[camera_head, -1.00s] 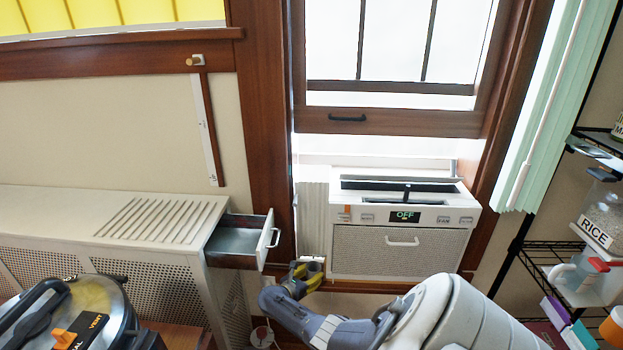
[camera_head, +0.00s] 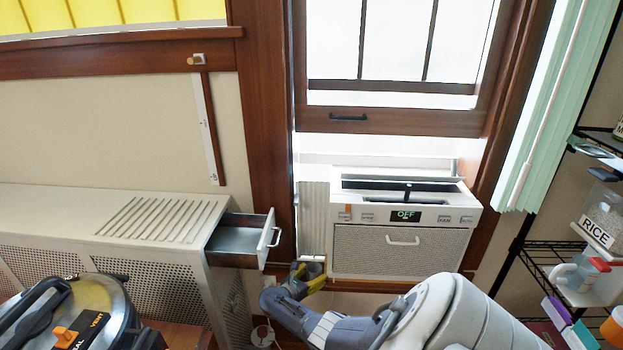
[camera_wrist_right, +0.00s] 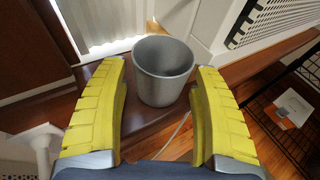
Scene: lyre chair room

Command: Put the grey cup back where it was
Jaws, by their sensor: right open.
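The grey cup (camera_wrist_right: 163,80) stands upright on the brown wooden sill (camera_wrist_right: 140,122) in the right wrist view. It looks empty. My right gripper (camera_wrist_right: 163,90) is open, with one yellow finger on each side of the cup and visible gaps between fingers and cup. In the head view my right gripper (camera_head: 308,275) is low in the middle, just left of the air conditioner's lower corner. The cup cannot be made out there. My left gripper is not in view.
An open drawer (camera_head: 268,238) sticks out of the white cabinet (camera_head: 110,220) left of my right gripper. The window air conditioner (camera_head: 400,230) reads OFF. A pressure cooker (camera_head: 85,310) is at lower left. A wire shelf (camera_head: 545,255) stands at right. A thin cord (camera_wrist_right: 180,128) runs below the cup.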

